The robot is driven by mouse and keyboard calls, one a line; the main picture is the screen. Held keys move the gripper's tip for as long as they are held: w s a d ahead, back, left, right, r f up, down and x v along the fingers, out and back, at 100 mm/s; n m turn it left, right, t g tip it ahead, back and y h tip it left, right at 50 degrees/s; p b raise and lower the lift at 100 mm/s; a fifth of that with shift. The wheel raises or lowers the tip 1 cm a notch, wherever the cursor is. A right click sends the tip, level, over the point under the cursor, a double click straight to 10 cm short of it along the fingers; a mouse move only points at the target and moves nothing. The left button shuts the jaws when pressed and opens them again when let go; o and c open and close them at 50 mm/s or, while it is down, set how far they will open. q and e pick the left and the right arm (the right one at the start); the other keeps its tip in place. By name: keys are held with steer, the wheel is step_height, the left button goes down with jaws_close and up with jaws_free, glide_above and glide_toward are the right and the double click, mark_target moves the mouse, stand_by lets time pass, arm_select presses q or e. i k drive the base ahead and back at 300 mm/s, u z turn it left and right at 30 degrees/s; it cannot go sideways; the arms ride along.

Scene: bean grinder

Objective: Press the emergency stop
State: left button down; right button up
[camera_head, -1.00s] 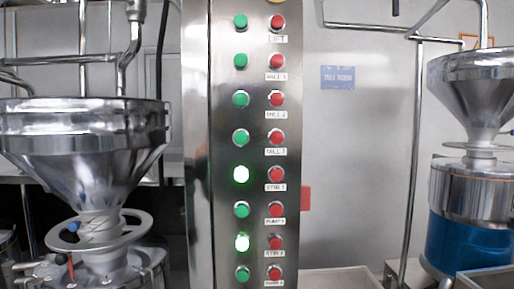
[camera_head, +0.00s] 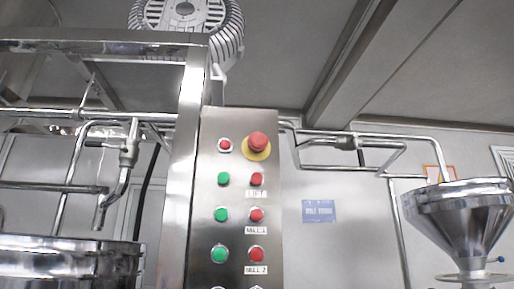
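The emergency stop is a large red mushroom button (camera_head: 258,142) on a yellow disc, near the top right of the steel control panel (camera_head: 210,130). It stands out from the panel face. A small red button (camera_head: 225,145) sits to its left. Below are pairs of green buttons (camera_head: 223,179) and red buttons (camera_head: 257,179) with white labels, among them MILL 1 and MILL 2. Neither of my grippers is in the head view.
A steel hopper (camera_head: 468,205) stands at the right and another steel vessel (camera_head: 60,262) at the lower left. A steel post (camera_head: 185,140) runs beside the panel. Pipes (camera_head: 345,143) run along the wall behind. The space before the panel looks clear.

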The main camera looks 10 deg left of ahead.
mark_target(258, 140)
steer(key=k, duration=1)
steer(key=z, duration=1.8)
steer(key=i, duration=1)
steer(key=u, duration=1.8)
steer(key=i, duration=0.5)
steer(key=u, duration=0.1)
